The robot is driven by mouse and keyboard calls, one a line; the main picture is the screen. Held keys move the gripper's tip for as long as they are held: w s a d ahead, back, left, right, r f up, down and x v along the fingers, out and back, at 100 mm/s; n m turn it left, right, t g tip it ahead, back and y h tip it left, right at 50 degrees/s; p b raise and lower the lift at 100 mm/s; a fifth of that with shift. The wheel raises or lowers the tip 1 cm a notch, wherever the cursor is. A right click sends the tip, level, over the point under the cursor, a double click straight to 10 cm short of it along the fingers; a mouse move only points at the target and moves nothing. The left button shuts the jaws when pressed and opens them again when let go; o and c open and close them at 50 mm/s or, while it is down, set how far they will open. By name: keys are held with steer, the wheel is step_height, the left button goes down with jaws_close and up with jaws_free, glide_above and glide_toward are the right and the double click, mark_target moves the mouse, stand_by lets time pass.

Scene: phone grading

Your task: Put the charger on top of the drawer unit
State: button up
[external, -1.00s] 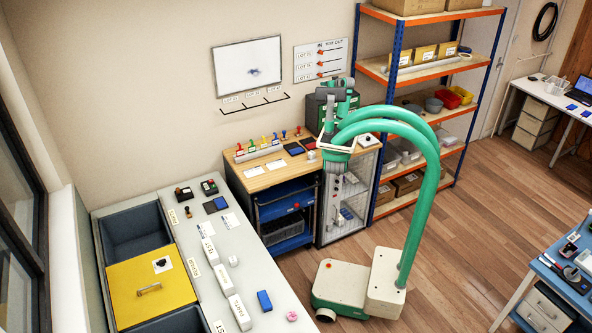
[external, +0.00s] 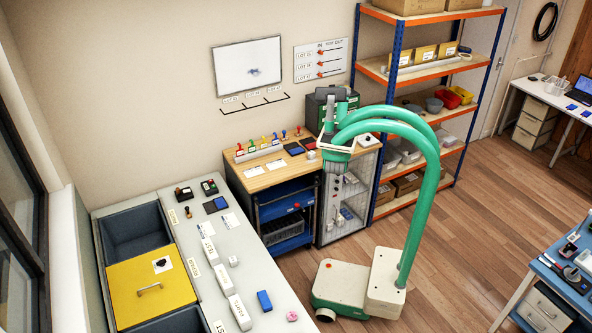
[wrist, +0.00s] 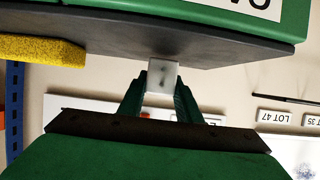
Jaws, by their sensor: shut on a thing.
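The charger is a small white block (wrist: 163,78), held between the two green fingers of my gripper (wrist: 160,92) in the wrist view. My gripper is shut on it. The wrist view appears upside down. The drawer unit, green with a dark grey top (wrist: 225,45) and a white label, fills the upper part of that view. The charger overlaps the edge of this top in the picture; I cannot tell whether they touch. In the external view the dark green unit (external: 321,99) stands at the back of the bench, partly hidden by my wrist, and the charger cannot be made out.
A yellow sponge-like block (wrist: 40,49) lies on the grey top, to one side of the charger. The wall with its lot labels (wrist: 275,117) is close behind. Coloured stamps (external: 268,141) stand on the wooden bench top. A tall shelf rack (external: 390,75) stands to the right.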

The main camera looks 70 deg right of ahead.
steer(key=shift+f, duration=0.2)
steer(key=shift+f, duration=0.15)
steer(key=o, duration=1.1)
steer(key=shift+s+a+r, duration=0.15)
steer(key=shift+r, duration=0.1)
steer(key=v, duration=1.1)
steer(key=shift+s+a, duration=0.25)
steer(key=shift+a, duration=0.05)
